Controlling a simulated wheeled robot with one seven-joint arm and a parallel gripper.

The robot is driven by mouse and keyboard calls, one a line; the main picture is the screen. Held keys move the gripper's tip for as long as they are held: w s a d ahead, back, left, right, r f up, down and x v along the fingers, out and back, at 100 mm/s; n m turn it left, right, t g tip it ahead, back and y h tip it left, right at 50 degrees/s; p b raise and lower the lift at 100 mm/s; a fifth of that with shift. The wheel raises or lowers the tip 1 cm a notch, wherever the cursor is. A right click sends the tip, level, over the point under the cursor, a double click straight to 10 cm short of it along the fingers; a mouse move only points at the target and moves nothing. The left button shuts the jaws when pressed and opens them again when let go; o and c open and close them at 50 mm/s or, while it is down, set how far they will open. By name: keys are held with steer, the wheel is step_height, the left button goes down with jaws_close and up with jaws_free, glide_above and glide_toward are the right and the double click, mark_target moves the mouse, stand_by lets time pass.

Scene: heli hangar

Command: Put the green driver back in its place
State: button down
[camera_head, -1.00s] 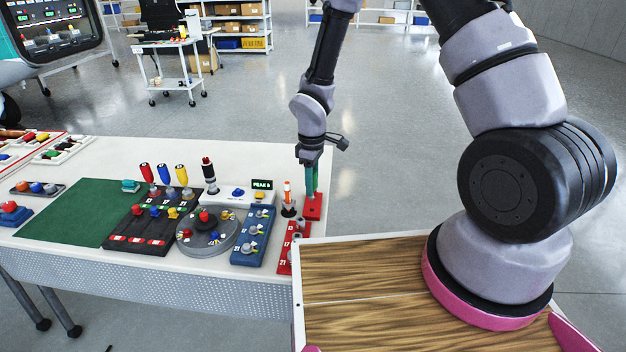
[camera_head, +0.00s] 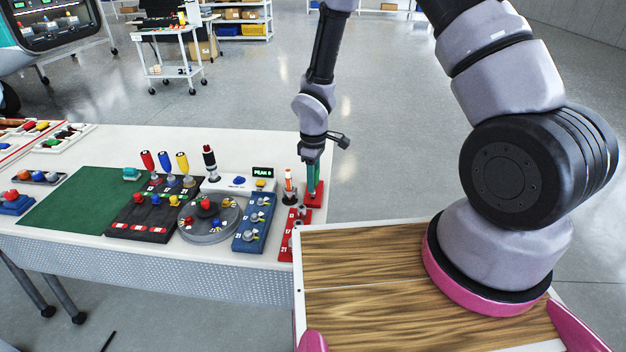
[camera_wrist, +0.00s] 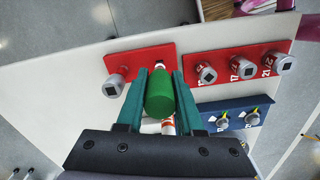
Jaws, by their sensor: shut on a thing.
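The green driver (camera_wrist: 160,95) is between the two teal fingers of my gripper (camera_wrist: 152,88) in the wrist view. My gripper (camera_head: 313,182) is shut on its handle and points down. A red block (camera_wrist: 138,62) lies under the driver, and the driver's far end overlaps it. In the head view, the fingers stand over this red block (camera_head: 314,199) at the table's right end. The driver is mostly hidden by the fingers there. I cannot tell whether its tip sits in the block. A grey socket piece (camera_wrist: 117,84) stands on the block's left.
An orange-and-white piece (camera_head: 289,184) stands close left of my gripper. A red socket rail (camera_head: 289,240) and a blue rail (camera_head: 255,226) lie nearer. Red, blue and yellow drivers (camera_head: 164,161) stand farther left. A green mat (camera_head: 78,207) is clear in its middle.

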steer(key=shift+f, duration=0.85)
stand_by(0.6)
steer(key=shift+c, duration=2.3)
jaws_free()
steer(key=shift+r, duration=3.8)
